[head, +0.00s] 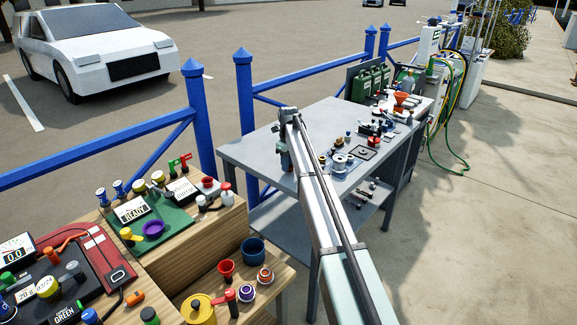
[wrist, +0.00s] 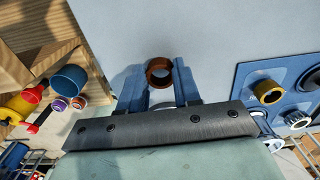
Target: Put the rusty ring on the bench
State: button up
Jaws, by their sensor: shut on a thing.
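The rusty ring (wrist: 150,77) is a short brown-orange band between my fingertips in the wrist view. My gripper (wrist: 159,72) is shut on it, with a blue finger on each side. The grey bench (wrist: 210,40) lies below the ring; I cannot tell whether the ring touches it. In the head view my gripper (head: 286,158) is over the left part of the bench (head: 252,152), and the ring is hidden there.
A blue mat (wrist: 245,80) with a yellow-brown ring (wrist: 268,92) and other fittings is right of my gripper. The wooden table (head: 225,222) with cups and tools stands at the left. The bench top around the ring is bare. Blue railing (head: 245,95) runs behind.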

jog(key=shift+f, duration=0.4)
jog(key=shift+f, duration=0.1)
jog(key=o, duration=1.1)
jog(key=shift+c, duration=0.2)
notch_tip(320, 180, up, 12)
